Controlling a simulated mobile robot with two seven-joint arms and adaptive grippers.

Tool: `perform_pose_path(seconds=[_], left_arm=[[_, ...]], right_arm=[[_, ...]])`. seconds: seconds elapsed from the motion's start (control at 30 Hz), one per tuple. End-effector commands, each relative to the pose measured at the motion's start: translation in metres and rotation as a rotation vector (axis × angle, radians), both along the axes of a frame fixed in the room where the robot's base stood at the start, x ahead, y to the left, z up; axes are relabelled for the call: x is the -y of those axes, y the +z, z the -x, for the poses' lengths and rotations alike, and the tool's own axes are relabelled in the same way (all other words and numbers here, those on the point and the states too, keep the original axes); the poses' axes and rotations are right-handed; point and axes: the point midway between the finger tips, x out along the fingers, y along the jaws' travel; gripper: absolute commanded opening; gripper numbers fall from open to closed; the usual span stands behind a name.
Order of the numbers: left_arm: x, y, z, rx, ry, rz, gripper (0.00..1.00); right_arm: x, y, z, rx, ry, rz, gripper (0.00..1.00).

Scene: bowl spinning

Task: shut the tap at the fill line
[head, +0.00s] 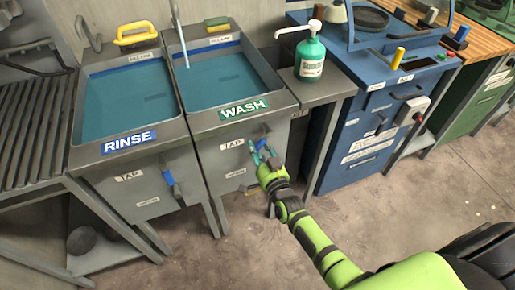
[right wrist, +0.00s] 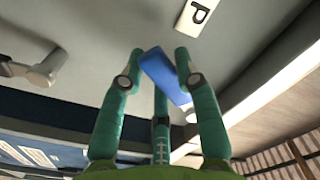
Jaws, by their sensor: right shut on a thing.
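The WASH basin (head: 245,117) holds blue-green water (head: 222,80). A FILL LINE label (head: 221,39) sits on its back wall, and the water surface is a little below it. A thin spout or stream (head: 184,48) comes down at the basin's back left. The blue tap handle (head: 261,144) is on the basin's front, beside a TAP label. My right gripper (head: 266,156) is shut on this handle. In the right wrist view the blue handle (right wrist: 165,77) lies between the teal fingers (right wrist: 158,72), tilted. My left gripper is not in view.
The RINSE basin (head: 128,142) on the left has its own blue tap handle (head: 171,183). A green soap bottle (head: 310,58) stands on the shelf right of WASH. A blue cabinet (head: 365,120) is further right. The floor (head: 400,200) in front is clear.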

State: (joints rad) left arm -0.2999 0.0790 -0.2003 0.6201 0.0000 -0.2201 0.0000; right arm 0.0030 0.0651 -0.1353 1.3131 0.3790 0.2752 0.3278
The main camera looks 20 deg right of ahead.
Motion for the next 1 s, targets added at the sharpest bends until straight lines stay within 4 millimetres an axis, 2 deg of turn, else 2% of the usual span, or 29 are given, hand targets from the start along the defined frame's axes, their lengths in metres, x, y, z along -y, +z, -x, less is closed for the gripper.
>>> perform_pose_path(seconds=[0.33,0.37,0.4,0.77,0.87,1.0], left_arm=[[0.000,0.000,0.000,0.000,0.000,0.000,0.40],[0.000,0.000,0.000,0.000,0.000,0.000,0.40],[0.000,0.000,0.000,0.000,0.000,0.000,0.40],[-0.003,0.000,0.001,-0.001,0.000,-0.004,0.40],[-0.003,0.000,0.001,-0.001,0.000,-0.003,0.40],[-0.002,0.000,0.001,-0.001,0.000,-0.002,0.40]], right_arm=[[0.000,0.000,0.000,0.000,0.000,0.002,0.00],[0.000,0.000,0.000,0.000,0.000,0.002,0.40],[0.000,0.000,0.000,0.000,0.000,0.001,0.56],[0.000,0.000,0.001,0.000,0.000,0.000,0.57],[0.000,-0.001,0.008,-0.001,0.000,0.000,0.57],[0.001,-0.001,0.032,-0.003,0.000,0.000,0.57]])
